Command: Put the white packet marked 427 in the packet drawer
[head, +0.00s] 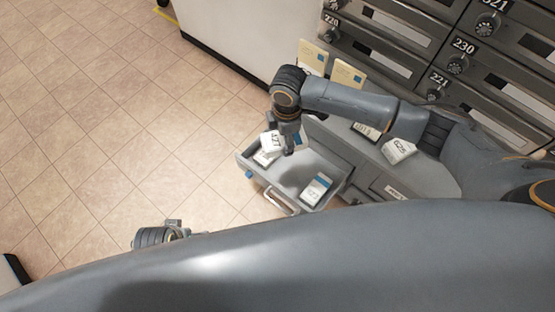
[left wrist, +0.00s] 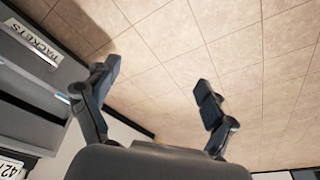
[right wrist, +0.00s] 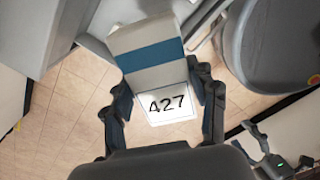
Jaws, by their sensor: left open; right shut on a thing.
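The white packet marked 427 (right wrist: 165,105), with a blue band, is between the fingers of my right gripper (right wrist: 162,92), which is shut on it. In the head view the packet (head: 271,143) overlaps the far left part of the open drawer (head: 291,176), held by my right gripper (head: 290,141); its exact height above the drawer floor is unclear. A drawer front labelled PACKETS (left wrist: 32,45) shows in the left wrist view. My left gripper (left wrist: 155,95) is open and empty, over floor; in the head view only part of it (head: 174,228) shows.
Further packets (head: 398,150) and yellowish envelopes (head: 347,74) are on the grey counter behind. Numbered mailboxes (head: 400,45) stand at the back. The tiled floor at left is clear.

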